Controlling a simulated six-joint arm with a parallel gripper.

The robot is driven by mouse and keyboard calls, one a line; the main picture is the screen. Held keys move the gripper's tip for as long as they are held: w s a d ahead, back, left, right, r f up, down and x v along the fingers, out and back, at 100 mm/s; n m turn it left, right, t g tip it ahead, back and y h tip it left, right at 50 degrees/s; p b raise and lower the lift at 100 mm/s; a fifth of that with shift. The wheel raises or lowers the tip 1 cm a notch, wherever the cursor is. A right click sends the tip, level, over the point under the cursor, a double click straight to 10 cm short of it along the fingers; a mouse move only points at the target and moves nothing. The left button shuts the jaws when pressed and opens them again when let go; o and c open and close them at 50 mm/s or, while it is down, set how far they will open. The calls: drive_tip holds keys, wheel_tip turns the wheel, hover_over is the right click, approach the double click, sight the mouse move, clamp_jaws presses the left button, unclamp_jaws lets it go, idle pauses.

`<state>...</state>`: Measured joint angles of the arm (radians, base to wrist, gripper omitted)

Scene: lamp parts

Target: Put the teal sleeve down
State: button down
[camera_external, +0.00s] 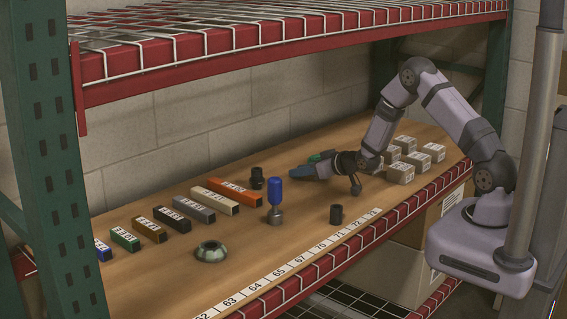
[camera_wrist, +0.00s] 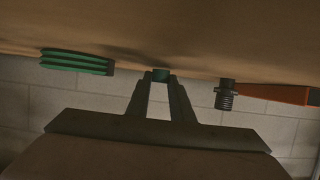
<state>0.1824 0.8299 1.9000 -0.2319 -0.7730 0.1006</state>
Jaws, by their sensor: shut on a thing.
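The teal sleeve (camera_wrist: 161,75) is a small dark teal piece between my fingertips in the wrist view. My gripper (camera_wrist: 161,80) is shut on it. Only a short part of the sleeve shows beyond the fingers, close to the wooden shelf surface; I cannot tell whether it touches. In the external view my gripper (camera_external: 294,176) is low over the middle of the shelf, and the sleeve cannot be made out there.
A green ribbed part (camera_wrist: 78,62) lies left of my fingers in the wrist view. A black threaded part (camera_wrist: 225,96) and an orange bar (camera_wrist: 280,94) are to the right. A blue-topped part (camera_external: 275,193), a black cylinder (camera_external: 336,214) and small boxes (camera_external: 400,172) stand around.

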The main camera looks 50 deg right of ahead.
drive_tip(key=shift+f, duration=0.4)
drive_tip(key=shift+s+f+b, duration=0.15)
drive_tip(key=shift+f+b, duration=0.05)
drive_tip(key=shift+b, duration=0.25)
drive_tip(key=shift+s+f, duration=0.2)
drive_tip(key=c, duration=1.6)
unclamp_jaws()
drive_tip(key=shift+a+f, duration=0.1)
drive_tip(key=shift+o, duration=0.2)
drive_tip(key=shift+w+r+p, duration=0.15)
drive_tip(key=shift+r+p, duration=0.45)
drive_tip(key=shift+s, duration=0.4)
drive_tip(key=v, duration=1.1)
drive_tip(key=shift+r, duration=0.3)
